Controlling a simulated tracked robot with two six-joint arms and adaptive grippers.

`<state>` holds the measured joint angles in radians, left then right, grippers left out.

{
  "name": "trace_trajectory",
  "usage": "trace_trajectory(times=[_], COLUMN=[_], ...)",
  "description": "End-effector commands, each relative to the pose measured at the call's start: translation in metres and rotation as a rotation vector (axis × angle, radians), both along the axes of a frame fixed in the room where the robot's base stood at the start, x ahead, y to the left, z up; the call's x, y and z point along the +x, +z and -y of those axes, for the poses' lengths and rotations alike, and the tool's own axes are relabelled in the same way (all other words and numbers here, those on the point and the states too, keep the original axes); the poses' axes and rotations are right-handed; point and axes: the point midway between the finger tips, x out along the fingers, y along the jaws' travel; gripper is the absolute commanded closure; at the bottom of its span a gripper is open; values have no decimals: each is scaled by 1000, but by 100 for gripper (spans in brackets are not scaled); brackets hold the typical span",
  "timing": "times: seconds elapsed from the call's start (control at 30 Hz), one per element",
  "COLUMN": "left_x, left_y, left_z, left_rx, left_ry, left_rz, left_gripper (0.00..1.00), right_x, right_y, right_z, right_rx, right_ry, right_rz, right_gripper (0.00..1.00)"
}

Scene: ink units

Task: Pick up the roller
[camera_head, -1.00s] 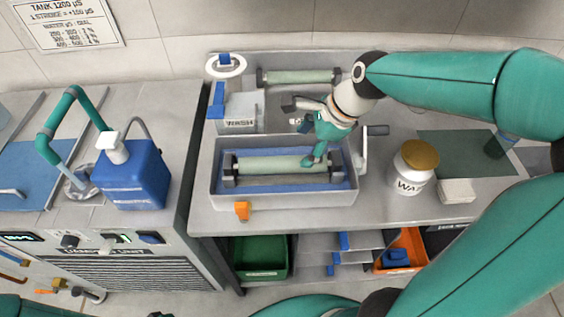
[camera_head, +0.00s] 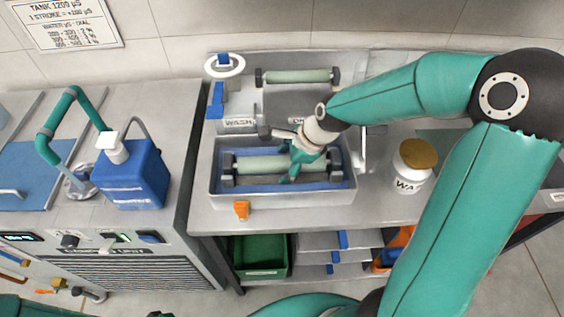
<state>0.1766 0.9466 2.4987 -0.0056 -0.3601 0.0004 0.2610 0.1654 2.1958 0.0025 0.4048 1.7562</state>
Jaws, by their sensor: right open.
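A pale green roller (camera_head: 255,165) with dark end blocks lies lengthwise in the blue-lined grey tray (camera_head: 284,200) on the bench. A second pale green roller (camera_head: 298,76) rests between dark holders at the back of the bench. My right gripper (camera_head: 284,157) comes from the upper right and is over the right half of the front roller, open, with its fingers pointing down. Its fingers hide part of that roller. I cannot tell whether they touch it. My left gripper is not in view.
A white jar with a gold lid (camera_head: 412,168) stands right of the tray. A blue pump bottle (camera_head: 132,174) stands on the left unit. An orange clip (camera_head: 241,210) sits at the tray's front. A green bin (camera_head: 261,254) is on the shelf below.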

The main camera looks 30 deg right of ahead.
Motion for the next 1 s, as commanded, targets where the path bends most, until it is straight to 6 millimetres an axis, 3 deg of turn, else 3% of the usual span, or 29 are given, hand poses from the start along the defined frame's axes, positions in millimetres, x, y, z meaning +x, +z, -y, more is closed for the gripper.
trace_trajectory(times=[0.1, 0.53, 1.0], left_x=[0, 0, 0], left_y=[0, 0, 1], left_z=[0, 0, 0], left_rx=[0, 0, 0], left_ry=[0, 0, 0], left_rz=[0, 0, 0], left_gripper=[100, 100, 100], right_x=[0, 0, 1], right_y=[0, 1, 9], right_z=[0, 0, 0], right_rx=[0, 0, 0], right_ry=[0, 1, 1], right_rz=[0, 0, 3], right_gripper=[29, 100, 100])
